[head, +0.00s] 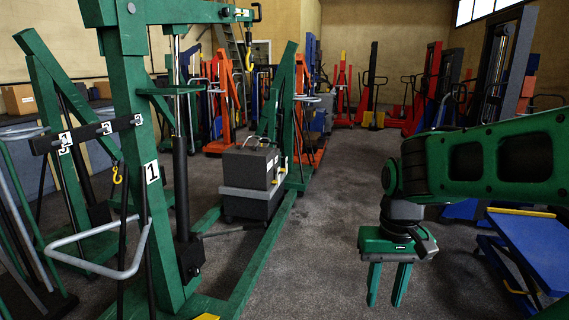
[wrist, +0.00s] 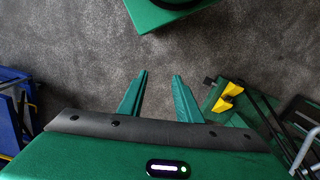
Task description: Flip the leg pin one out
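A green hoist (head: 128,130) with a "1" label on its post stands at the left in the head view. Its long green leg (head: 262,245) runs along the floor. A yellow part (head: 207,317) shows at the bottom edge, near the foot of the hoist. In the wrist view, yellow parts (wrist: 230,92) sit on green metal at the right; I cannot tell for sure which is leg pin one. My gripper (head: 387,285) points down over bare floor, right of the hoist, its two green fingers apart and empty. It also shows in the wrist view (wrist: 160,80), apart from the yellow parts.
A grey box-like load (head: 250,168) stands by the hoist leg. A grey looped handle (head: 100,268) sticks out at the front left. A blue lift table (head: 535,240) is at the right. The middle floor (head: 330,210) is clear.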

